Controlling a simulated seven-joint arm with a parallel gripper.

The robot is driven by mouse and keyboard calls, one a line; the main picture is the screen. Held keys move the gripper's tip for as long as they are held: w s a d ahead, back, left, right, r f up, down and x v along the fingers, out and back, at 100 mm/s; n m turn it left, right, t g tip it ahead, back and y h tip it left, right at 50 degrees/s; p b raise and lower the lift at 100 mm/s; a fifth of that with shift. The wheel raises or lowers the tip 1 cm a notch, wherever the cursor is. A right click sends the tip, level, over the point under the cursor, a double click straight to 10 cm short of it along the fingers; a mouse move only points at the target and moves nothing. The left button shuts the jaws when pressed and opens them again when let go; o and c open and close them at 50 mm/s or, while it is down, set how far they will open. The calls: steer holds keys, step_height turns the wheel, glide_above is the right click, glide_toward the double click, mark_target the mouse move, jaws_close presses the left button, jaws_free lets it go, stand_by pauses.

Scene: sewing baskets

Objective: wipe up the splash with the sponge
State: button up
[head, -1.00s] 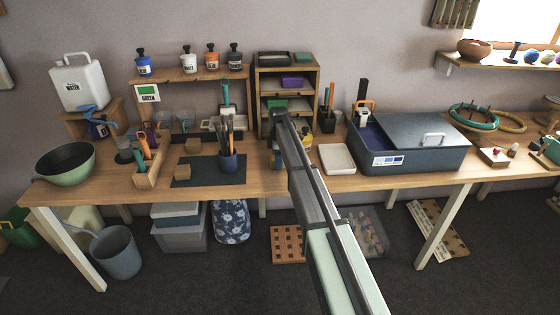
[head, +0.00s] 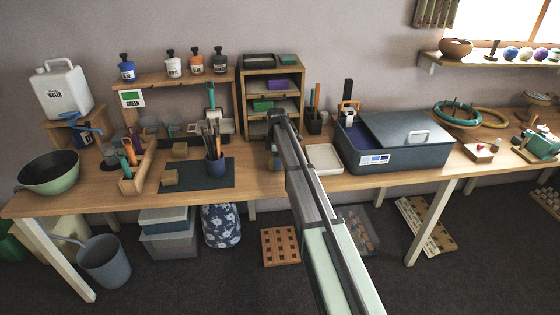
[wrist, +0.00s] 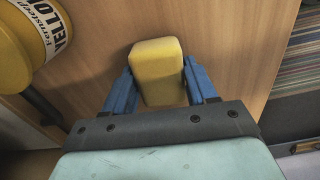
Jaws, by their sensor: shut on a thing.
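My gripper (wrist: 158,72) is shut on a yellow sponge (wrist: 157,68), with one blue finger on each side of it. The sponge is over a bare wooden surface in the wrist view; I cannot tell whether it touches the wood. In the head view my gripper (head: 274,155) is at the workbench (head: 262,182), in front of the small shelf unit, and the sponge is hidden there. No splash can be made out in either view.
A yellow labelled container (wrist: 14,58) is close by at the upper left in the wrist view. A brush pot (head: 216,168) on a dark mat is left of my gripper. A white tray (head: 324,172) and a large grey bin (head: 405,157) are to the right.

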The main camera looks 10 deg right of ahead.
mark_target(266, 168)
steer(key=a, duration=0.5)
steer(key=shift+r, duration=0.15)
step_height(266, 168, up, 8)
stand_by(0.6)
